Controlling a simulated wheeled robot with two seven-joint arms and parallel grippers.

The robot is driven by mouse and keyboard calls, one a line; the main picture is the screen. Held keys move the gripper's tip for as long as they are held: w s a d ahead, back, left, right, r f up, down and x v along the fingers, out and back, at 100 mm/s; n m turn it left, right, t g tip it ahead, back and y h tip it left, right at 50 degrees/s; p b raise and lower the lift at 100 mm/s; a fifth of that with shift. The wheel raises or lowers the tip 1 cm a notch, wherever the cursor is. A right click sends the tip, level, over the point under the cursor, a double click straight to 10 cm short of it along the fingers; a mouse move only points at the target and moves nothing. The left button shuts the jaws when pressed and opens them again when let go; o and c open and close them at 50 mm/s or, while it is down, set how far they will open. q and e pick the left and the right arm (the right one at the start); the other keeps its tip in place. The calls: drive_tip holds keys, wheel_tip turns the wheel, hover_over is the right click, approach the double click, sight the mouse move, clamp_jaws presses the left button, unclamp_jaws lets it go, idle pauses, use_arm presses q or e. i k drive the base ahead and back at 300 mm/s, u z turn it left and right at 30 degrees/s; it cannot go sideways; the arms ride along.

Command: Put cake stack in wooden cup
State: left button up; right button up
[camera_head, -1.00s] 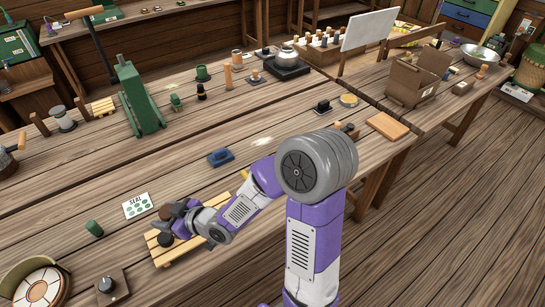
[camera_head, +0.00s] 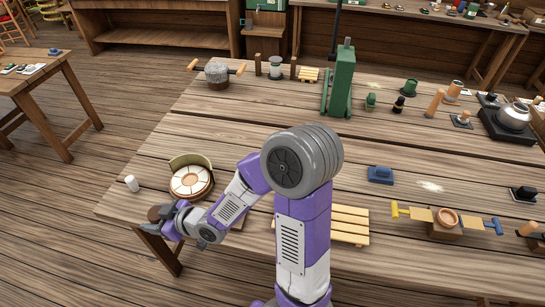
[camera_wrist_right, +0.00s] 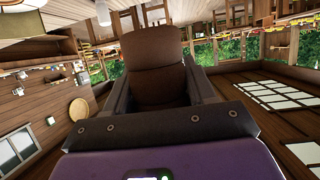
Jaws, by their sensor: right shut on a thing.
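My right gripper (camera_head: 160,220) is shut on a dark brown block with a rounded top, probably the cake stack (camera_head: 155,212). It holds this beside the table's left front corner, below the round wooden piece in the picture. In the right wrist view the brown block (camera_wrist_right: 155,68) fills the space between the two dark fingers. I cannot tell for sure which thing is the wooden cup. A wooden block with a round brown cup-like opening (camera_head: 447,219) stands at the right front. My left gripper is not in view.
The round wooden piece with cream segments (camera_head: 190,181) has a curved green guard behind it. A slatted tray (camera_head: 348,215) lies partly behind my arm. A green press (camera_head: 340,85) stands at the back. The left middle of the table is clear.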

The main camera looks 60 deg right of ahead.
sight(447, 217)
drive_tip(key=u, duration=0.25)
drive_tip(key=k, duration=1.25)
drive_tip(key=z, duration=2)
drive_tip(key=i, duration=0.5)
drive_tip(key=z, duration=0.1)
